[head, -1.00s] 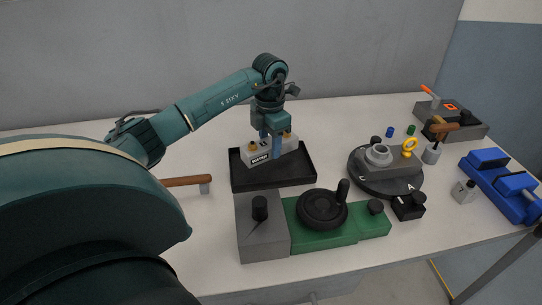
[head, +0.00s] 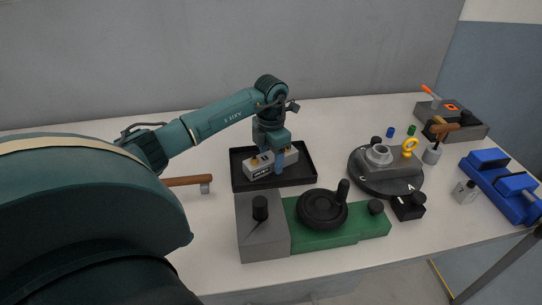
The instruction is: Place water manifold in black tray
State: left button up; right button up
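The water manifold (head: 263,171) is a light grey block with a dark label on its front face and brass-coloured fittings on top. It sits low inside the black tray (head: 308,178), within its rim, and looks level. My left gripper (head: 272,161) points straight down over the manifold, with blue fingers on its near and far sides. The fingers look spread a little apart from the block, though the far fingertip is hidden behind it. My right gripper is not in view.
A grey and green fixture with a black handwheel (head: 322,208) stands just in front of the tray. A dark round turntable (head: 385,183) is to the right. A wooden-handled hammer (head: 188,181) lies left of the tray. A blue vise (head: 502,184) is far right.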

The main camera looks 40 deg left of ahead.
aim_at(271, 156)
pick_arm(q)
jog(key=shift+o, duration=0.4)
jog(key=shift+r, duration=0.15)
notch_tip(271, 156, up, 12)
jog(key=shift+b, duration=0.45)
